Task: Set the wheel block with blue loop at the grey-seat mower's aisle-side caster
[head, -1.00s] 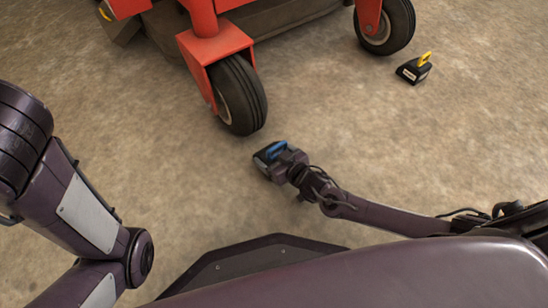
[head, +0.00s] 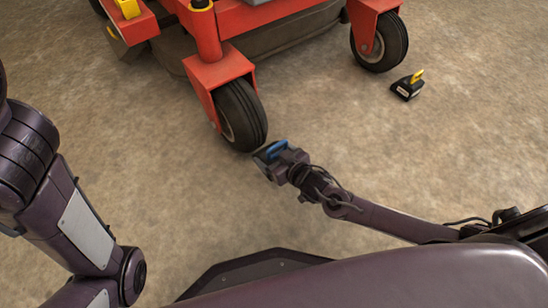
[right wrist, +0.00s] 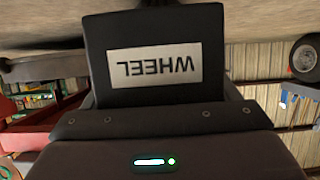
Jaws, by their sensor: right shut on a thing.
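The wheel block with blue loop (head: 263,158) is dark, with a blue loop on top. My right gripper (head: 283,164) is shut on it, close to the floor. In the right wrist view, the block (right wrist: 150,30) fills the upper middle, with an upside-down WHEEL label. A red mower stands at the top of the head view. Its near caster (head: 241,115), a black tyre in a red fork, is just up and left of the block. A small gap seems to show between them. The mower's seat is not in view. My left arm shows, but its gripper does not.
A second block, black with a yellow loop (head: 408,87), lies on the floor right of the mower's other caster (head: 381,42). Bare floor lies right of and below the casters. The mower's deck (head: 270,38) spans between them.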

